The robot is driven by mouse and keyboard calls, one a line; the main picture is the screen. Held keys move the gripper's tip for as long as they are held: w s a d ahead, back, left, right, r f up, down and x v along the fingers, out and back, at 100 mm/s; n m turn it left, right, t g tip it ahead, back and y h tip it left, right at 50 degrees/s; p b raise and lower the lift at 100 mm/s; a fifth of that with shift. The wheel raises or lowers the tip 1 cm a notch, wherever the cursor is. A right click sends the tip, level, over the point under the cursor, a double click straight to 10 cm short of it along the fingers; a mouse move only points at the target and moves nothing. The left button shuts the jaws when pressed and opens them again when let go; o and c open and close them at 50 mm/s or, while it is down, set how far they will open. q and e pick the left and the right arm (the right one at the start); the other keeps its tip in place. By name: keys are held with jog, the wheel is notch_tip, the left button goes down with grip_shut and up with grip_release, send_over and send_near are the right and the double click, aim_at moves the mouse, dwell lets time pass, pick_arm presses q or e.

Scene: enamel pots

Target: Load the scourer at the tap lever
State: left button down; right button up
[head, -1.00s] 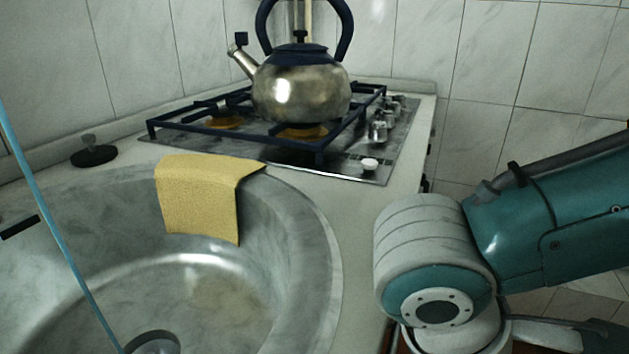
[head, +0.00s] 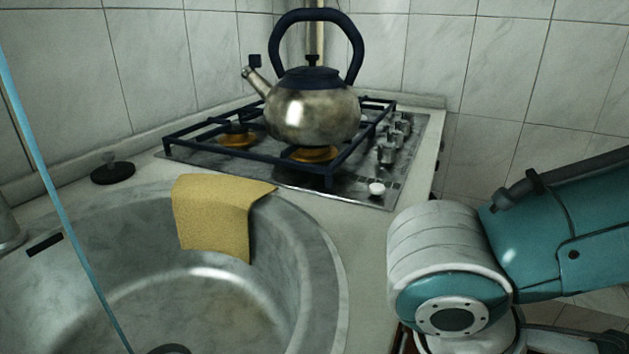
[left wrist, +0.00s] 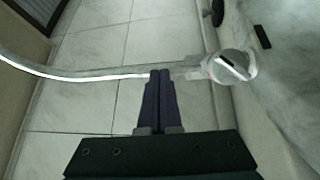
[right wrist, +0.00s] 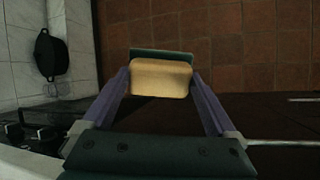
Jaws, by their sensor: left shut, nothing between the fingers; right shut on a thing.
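The scourer (right wrist: 160,80) is a yellow pad with a dark green layer. My right gripper (right wrist: 160,73) is shut on it, a finger at each side, above a dark surface and a reddish tiled floor. The head view shows my right arm at the right, but not the gripper or the scourer. In the left wrist view, my left gripper (left wrist: 160,75) is shut and empty. A pale rounded fitting (left wrist: 232,66), apparently the tap, lies just right of its fingertips; contact cannot be told. Part of it appears at the head view's left edge (head: 8,232). I cannot pick out the lever clearly.
A yellow cloth (head: 212,218) hangs over the rim of the grey sink (head: 318,260). A metal kettle (head: 312,112) stands on the gas hob (head: 380,180). A black plug-like disc (head: 113,173) lies behind the sink. A thin blue strip (head: 65,210) crosses the left side.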

pick_arm(q)
jog(key=w+r+g+p, duration=0.1)
jog(key=p, duration=0.3)
jog(key=shift+w+a, duration=0.1)
jog(key=shift+a, duration=0.1)
pick_arm(e)
jog(key=r, duration=0.4)
jog(key=shift+s, duration=0.25)
pick_arm(q)
jog(key=shift+f+n+p, duration=0.25)
jog(key=shift+n+p, duration=0.05)
jog(key=shift+p, duration=0.05)
pick_arm(e)
jog(key=shift+s+d+r, duration=0.1)
jog(key=shift+r, duration=0.15)
pick_arm(q)
jog(key=shift+f, duration=0.15)
pick_arm(e)
jog(key=shift+f, duration=0.15)
pick_arm(q)
jog(key=shift+g, duration=0.3)
pick_arm(e)
jog(key=shift+s, duration=0.1)
